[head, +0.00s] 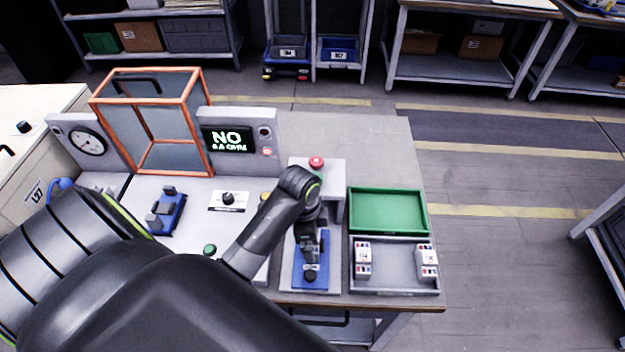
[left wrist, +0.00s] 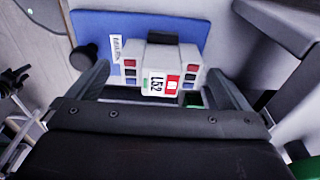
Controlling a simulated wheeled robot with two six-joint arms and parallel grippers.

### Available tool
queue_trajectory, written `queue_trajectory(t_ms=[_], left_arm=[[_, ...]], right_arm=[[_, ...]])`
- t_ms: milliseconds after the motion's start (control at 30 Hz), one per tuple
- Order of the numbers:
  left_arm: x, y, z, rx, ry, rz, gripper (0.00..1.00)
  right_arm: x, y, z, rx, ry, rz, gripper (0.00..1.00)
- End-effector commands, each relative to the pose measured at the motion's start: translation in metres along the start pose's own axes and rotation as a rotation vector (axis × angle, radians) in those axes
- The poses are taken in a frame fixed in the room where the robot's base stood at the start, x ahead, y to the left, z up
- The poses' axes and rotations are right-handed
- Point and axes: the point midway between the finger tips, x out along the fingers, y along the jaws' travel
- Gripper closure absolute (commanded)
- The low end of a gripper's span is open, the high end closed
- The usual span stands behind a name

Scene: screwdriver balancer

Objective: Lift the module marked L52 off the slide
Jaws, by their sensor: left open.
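The module marked L52 (left wrist: 162,72) is a pale grey block with red and blue terminals on both sides. In the left wrist view it sits on the blue slide (left wrist: 95,24). My left gripper (left wrist: 158,82) is open, with one finger on each side of the module and gaps visible between. In the head view my left gripper (head: 311,243) points down over the blue slide (head: 311,278) and hides most of the module. My right gripper is not in view.
A green tray (head: 387,211) and a grey tray (head: 393,285) holding several modules stand to the right. A red button (head: 316,162) tops a grey box behind the gripper. A display (head: 229,139) reading "NO", an orange-framed cage (head: 150,118) and another blue fixture (head: 167,214) stand left.

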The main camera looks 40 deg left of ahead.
Motion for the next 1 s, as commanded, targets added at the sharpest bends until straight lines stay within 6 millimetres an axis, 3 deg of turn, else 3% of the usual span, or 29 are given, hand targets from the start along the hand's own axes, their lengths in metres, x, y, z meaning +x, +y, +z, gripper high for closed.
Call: queue_trajectory(t_ms=[133,400,833,1000], left_arm=[[0.015,0.000,-0.001,-0.001,0.001,0.001,0.00],[0.018,-0.001,0.000,0.000,0.001,-0.001,0.00],[0.018,-0.001,-0.001,0.000,0.001,-0.001,0.56],[0.018,-0.001,-0.001,0.000,0.001,-0.002,0.59]], right_arm=[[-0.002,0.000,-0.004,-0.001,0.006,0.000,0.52],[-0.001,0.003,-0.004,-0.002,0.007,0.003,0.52],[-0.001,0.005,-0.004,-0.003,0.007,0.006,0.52],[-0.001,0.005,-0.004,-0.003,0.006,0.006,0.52]])
